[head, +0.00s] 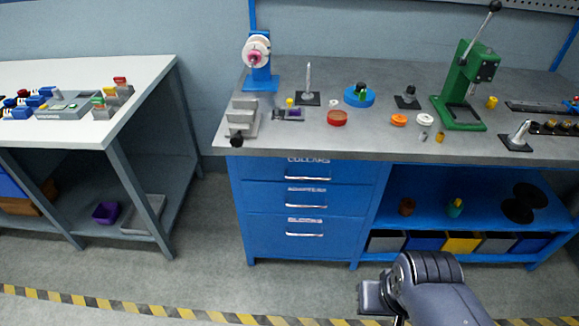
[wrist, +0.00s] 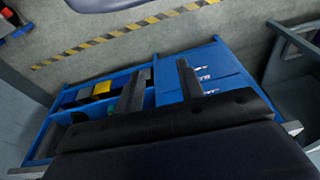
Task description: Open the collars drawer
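The collars drawer (head: 270,170) is the top one of three blue drawers under the grey workbench, in the middle of the head view. It looks closed, flush with the drawers below, with a pale bar handle (head: 308,178) under its label. My gripper (wrist: 161,68) is open and empty in the wrist view, its two dark fingers apart. The blue drawer fronts (wrist: 222,68) show beyond and right of the fingers there, partly hidden by the gripper body. In the head view my gripper is low, in front of the bench and right of the drawers, apart from the handle.
The adapters drawer (head: 265,198) and the bottom drawer (head: 265,235) look closed. An open blue shelf (head: 465,190) with bins stands right of the drawers. A white table (head: 90,70) stands at the left. The floor (head: 205,240) before the drawers is clear, with a striped line.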

